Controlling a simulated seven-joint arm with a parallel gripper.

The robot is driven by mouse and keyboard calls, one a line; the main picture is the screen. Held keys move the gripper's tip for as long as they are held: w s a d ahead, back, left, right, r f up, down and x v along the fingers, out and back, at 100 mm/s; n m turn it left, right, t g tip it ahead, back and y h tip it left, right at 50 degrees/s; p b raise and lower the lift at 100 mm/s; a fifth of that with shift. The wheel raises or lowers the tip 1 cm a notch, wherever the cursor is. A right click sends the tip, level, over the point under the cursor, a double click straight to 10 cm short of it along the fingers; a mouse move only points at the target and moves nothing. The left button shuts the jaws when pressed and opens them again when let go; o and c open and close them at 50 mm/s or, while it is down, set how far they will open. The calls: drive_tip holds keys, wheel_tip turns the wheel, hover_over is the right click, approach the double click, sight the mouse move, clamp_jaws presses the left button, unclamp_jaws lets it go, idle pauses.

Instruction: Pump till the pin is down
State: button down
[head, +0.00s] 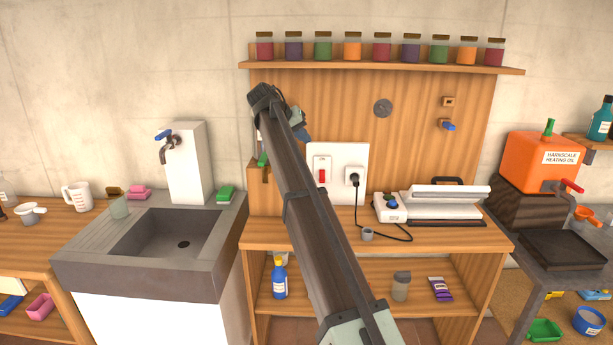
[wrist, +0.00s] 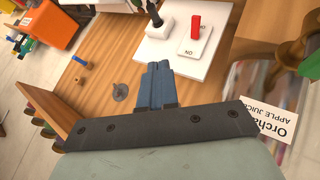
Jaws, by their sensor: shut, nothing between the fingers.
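The orange heating-oil tank (head: 540,163) stands at the right of the head view, with an upright green peg (head: 549,127) on top and a red-handled tap (head: 572,186) at its front. I cannot tell for sure which part is the pin or the pump. The tank also shows at the upper left of the wrist view (wrist: 52,22). My gripper (head: 304,135) is in front of the wooden back panel, far left of the tank. Its blue fingers are together and empty in the wrist view (wrist: 158,68).
A white switch plate (head: 338,170) with a red switch and plug is near my gripper. A shelf of jars (head: 380,67) runs above. A sink (head: 160,245) stands left; a white appliance (head: 432,207) sits on the bench. A juice package (wrist: 272,130) is close at the wrist view's right.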

drive_tip(key=shift+s+f+m, duration=0.1)
drive_tip(key=shift+m, duration=0.2)
drive_tip(key=shift+f, duration=0.1)
drive_tip(key=shift+f, duration=4.35)
drive_tip(key=shift+f, duration=0.4)
drive_tip(key=shift+f, duration=1.25)
idle(0.6)
drive_tip(key=shift+r, duration=1.7)
